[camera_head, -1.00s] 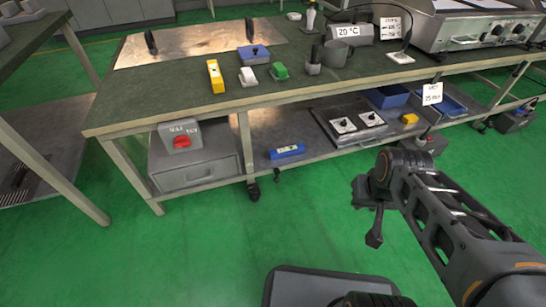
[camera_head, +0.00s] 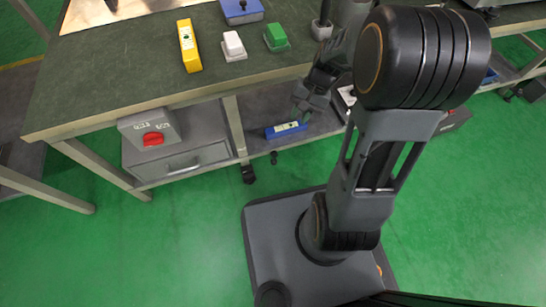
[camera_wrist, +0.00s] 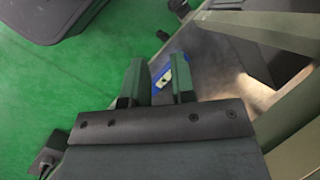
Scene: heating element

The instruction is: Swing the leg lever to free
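My gripper (camera_head: 303,107) is by the front edge of the workbench, above a blue spirit level on the lower shelf. In the wrist view its two fingers (camera_wrist: 158,68) stand apart with nothing held. The blue level (camera_head: 287,130) shows beyond the gap between them (camera_wrist: 172,76). A bench leg (camera_head: 236,128) comes down left of the gripper, with a dark caster (camera_head: 249,174) at its foot. I cannot make out a lever on the leg; any lever at the caster is too small to tell.
A grey drawer unit (camera_head: 182,158) and a box with a red knob (camera_head: 153,138) are left of the leg. A yellow level (camera_head: 189,46), a white block (camera_head: 233,46) and a green block (camera_head: 276,38) lie on the benchtop.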

